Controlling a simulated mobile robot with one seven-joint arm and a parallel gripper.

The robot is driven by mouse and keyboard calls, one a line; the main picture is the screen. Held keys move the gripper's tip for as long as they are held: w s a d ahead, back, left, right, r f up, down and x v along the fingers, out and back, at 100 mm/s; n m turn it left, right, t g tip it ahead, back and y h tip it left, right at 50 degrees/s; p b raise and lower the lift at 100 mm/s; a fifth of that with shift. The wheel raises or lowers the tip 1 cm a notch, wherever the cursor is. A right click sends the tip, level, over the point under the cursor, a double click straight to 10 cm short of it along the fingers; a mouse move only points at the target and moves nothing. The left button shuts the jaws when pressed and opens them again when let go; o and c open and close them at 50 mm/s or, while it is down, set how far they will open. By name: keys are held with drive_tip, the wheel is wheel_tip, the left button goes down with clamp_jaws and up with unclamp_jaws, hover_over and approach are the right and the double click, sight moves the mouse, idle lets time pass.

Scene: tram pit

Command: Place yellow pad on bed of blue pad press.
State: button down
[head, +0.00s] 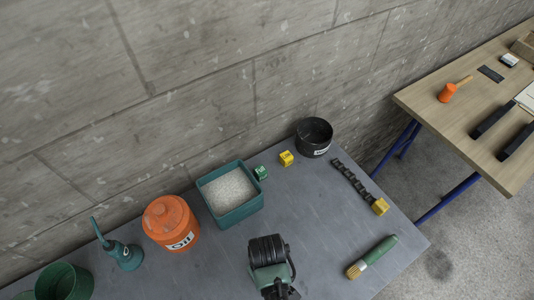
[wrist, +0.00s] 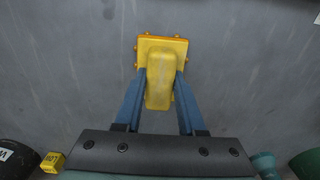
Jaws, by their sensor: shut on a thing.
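In the wrist view my gripper (wrist: 161,80) has its two blue fingers closed on the sides of a yellow pad (wrist: 160,90). The pad has a wider yellow plate with small orange lugs at its far end. A grey surface shows behind it; the gap to that surface cannot be told. In the head view a black and green part of my arm (head: 270,265) is over the front of the grey table, and the fingers and pad are hidden. The blue pad press is not seen in either view.
The grey table (head: 325,215) holds a teal box of white grains (head: 258,203), an orange oil can (head: 165,222), a teal oiler (head: 125,256), a black pot (head: 314,137), small cubes (head: 286,158), a dark strip (head: 352,178) and a brush (head: 372,256). A wooden bench (head: 430,105) stands right.

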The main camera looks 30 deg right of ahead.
drive_tip(key=shift+f, duration=0.15)
drive_tip(key=c, duration=0.5)
unclamp_jaws()
wheel_tip(320, 180, up, 12)
drive_tip(key=shift+r, duration=0.2)
